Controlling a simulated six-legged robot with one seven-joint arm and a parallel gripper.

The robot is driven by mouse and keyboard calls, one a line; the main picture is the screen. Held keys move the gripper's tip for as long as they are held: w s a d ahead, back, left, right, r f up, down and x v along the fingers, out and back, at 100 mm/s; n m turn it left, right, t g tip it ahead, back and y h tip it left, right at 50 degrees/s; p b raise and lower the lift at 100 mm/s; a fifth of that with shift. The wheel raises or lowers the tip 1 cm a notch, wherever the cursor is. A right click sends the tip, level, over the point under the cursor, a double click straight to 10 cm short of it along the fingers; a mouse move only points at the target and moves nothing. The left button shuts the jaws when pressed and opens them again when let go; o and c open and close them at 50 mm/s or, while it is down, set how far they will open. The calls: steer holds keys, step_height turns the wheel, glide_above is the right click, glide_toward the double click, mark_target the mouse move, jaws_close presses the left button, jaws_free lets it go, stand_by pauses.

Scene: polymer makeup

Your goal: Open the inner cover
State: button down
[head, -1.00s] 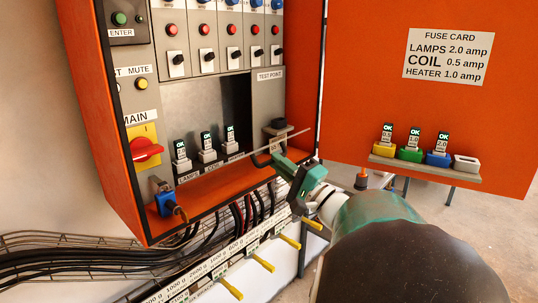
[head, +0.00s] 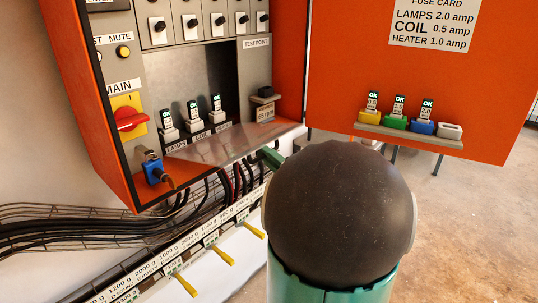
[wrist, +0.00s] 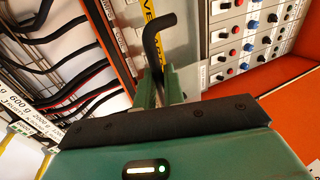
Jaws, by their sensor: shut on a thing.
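The inner cover (head: 215,148) is a clear sheet in the lower opening of the orange cabinet, tilted out and down over the fuse bay's bottom edge. In the head view a green part of my gripper (head: 270,157) shows by the cover's right end. My dark round arm link hides the rest of the gripper and the handle there.
Fuses (head: 193,117) stand in the bay behind the cover. The orange door (head: 480,110) stands open at right, with a fuse shelf (head: 410,133). A red main switch (head: 130,118) and a padlock (head: 155,172) are at left. Black cables (head: 60,220) and yellow-handled levers (head: 222,255) lie below.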

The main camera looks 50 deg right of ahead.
steer(key=shift+w+a, duration=0.1)
steer(key=shift+a, duration=0.1)
steer(key=c, duration=1.5)
jaws_free()
steer(key=shift+d, duration=0.1)
steer(key=shift+r, duration=0.1)
steer(key=shift+s, duration=0.2)
steer(key=v, duration=1.3)
steer(key=shift+s, duration=0.35)
